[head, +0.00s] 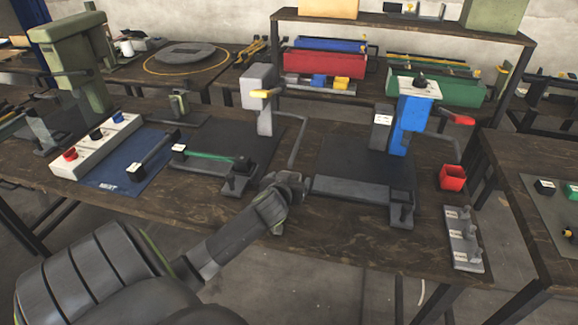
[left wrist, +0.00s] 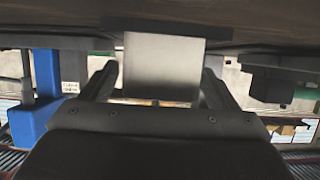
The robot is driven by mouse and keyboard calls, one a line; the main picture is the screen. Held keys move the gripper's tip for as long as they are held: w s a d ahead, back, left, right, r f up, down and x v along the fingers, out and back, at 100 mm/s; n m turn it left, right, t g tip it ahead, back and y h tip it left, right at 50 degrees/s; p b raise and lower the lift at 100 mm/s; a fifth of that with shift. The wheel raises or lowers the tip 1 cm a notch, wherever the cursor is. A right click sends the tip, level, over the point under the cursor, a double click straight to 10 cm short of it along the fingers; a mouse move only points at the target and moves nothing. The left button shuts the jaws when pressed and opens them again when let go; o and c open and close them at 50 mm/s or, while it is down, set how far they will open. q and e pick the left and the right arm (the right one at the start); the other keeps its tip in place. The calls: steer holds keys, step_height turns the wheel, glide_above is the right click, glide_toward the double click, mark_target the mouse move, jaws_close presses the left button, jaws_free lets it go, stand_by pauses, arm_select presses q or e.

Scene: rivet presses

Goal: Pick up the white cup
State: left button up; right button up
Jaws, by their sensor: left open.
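In the left wrist view, which looks upside down, a pale, straight-sided thing like the white cup (left wrist: 164,62) stands between the fingers of my left gripper (left wrist: 158,78). The fingers are open on either side of it, with gaps visible. In the head view, my left gripper (head: 294,182) is low over the front of the table between the grey press (head: 258,105) and the blue press (head: 409,120). The pale thing cannot be made out there and seems hidden by the gripper. A small white cup-like thing (head: 126,47) stands far back left. My right gripper is out of view.
A dark mat with a green-handled tool (head: 205,157) lies left of my gripper, and the blue press's dark base (head: 365,180) lies right. The grey press's lever (head: 299,140) hangs just behind. A red box (head: 452,177) and a grey peg rack (head: 462,240) are further right.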

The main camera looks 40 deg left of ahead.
arm_select(q)
steer(key=c, duration=1)
steer(key=shift+c, duration=0.3)
steer(key=shift+r, duration=0.1)
